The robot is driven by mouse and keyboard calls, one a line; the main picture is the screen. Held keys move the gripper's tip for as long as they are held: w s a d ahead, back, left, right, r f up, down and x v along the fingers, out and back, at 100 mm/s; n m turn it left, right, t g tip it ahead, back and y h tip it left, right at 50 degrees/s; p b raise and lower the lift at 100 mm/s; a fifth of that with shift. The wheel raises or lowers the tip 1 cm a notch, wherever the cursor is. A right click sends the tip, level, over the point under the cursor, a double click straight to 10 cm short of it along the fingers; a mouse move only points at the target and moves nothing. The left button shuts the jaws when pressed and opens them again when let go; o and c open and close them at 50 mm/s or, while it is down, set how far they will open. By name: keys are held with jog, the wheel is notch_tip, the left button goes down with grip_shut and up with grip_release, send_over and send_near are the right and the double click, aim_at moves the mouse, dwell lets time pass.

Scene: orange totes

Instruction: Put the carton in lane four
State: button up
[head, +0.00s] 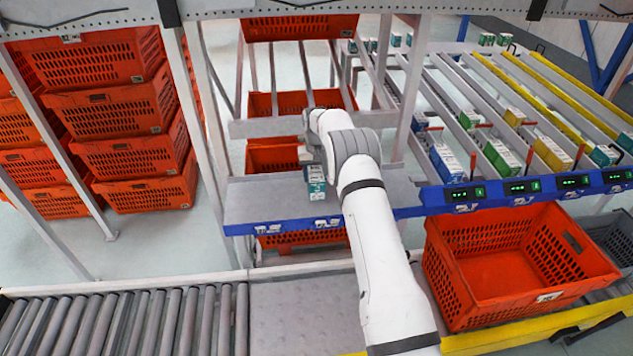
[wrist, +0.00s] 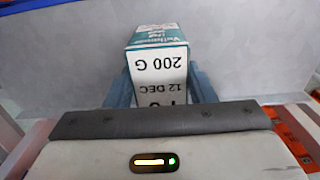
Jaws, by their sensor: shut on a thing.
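A white and teal carton (head: 316,188) is in my gripper (head: 314,171), over the grey metal shelf (head: 262,199) with a blue front edge. In the wrist view the carton (wrist: 158,65) sits between the two blue-grey fingers of my gripper (wrist: 160,92), which are shut on its sides. Its face reads "200 G" and "12 DEC" upside down. I cannot tell whether its bottom touches the shelf. The sloped lanes (head: 470,120) lie to the right of the gripper, with lit displays (head: 520,187) along their front. I cannot read which lane is four.
Several cartons, blue (head: 446,162), green (head: 502,157) and yellow (head: 552,153), stand in the lanes. An empty orange tote (head: 515,265) stands below the lane fronts. Stacked orange totes (head: 125,158) are at left, and a roller conveyor (head: 125,322) runs at front left.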

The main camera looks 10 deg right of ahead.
notch_tip(320, 180, down, 3)
jog(key=shift+s+a+p, duration=0.1)
jog(key=shift+a+p, duration=0.05)
jog(key=shift+p, duration=0.35)
jog(key=shift+f, duration=0.3)
jog(key=shift+f, duration=0.25)
jog(key=o, duration=1.1)
jog(key=shift+r, duration=0.1)
jog(key=shift+o, duration=0.2)
